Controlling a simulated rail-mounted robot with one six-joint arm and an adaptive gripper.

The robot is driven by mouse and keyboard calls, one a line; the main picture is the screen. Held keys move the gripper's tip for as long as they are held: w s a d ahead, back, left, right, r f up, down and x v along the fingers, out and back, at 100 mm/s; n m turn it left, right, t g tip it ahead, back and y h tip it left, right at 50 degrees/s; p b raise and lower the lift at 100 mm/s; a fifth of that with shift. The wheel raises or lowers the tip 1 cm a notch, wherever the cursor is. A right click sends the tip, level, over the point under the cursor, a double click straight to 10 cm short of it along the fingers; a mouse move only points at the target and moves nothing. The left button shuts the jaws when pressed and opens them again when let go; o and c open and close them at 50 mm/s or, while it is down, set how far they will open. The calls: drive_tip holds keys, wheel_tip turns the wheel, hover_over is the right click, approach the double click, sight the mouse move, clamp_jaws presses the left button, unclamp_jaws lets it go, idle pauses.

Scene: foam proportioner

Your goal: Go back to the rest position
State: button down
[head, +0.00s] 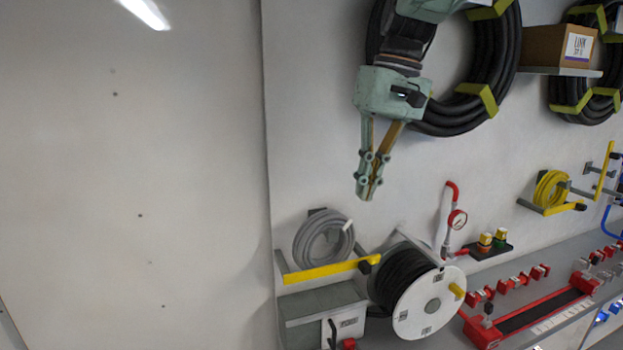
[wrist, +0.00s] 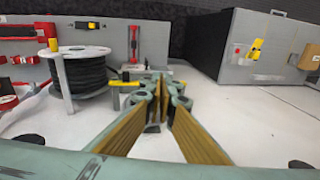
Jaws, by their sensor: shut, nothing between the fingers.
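My gripper (head: 369,190) is green with tan finger pads and hangs pointing down in the upper middle of the head view, in front of the pale wall. Its fingertips meet and hold nothing. In the wrist view my gripper (wrist: 157,85) shows from behind, its two fingers converging at the tips. No object touches it in either view. Below it in the head view are a grey coiled hose (head: 322,240) and a black hose reel with a white disc (head: 429,302), both apart from it.
Large black hose coils (head: 497,60) hang behind my arm. A box (head: 558,46) sits on a shelf to the right. The blank wall on the left is clear.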

drive_tip(key=s+d+f+m+t+b, duration=0.1)
drive_tip(key=s+d+f+b, duration=0.2)
drive_tip(key=s, duration=0.9)
drive_tip(key=s+d+f+m+t+h+b, duration=0.1)
drive_tip(key=s+d+f+b, duration=0.2)
drive_tip(key=s+f, duration=0.6)
drive_tip(key=s+d+f+m+t+h+b, duration=0.1)
drive_tip(key=s+f+b, duration=0.4)
drive_tip(key=s, duration=1.1)
drive_tip(key=d+f+t, duration=0.1)
drive_tip(key=d, duration=0.1)
drive_tip(key=shift+s+d, duration=0.2)
drive_tip(key=shift+d, duration=0.1)
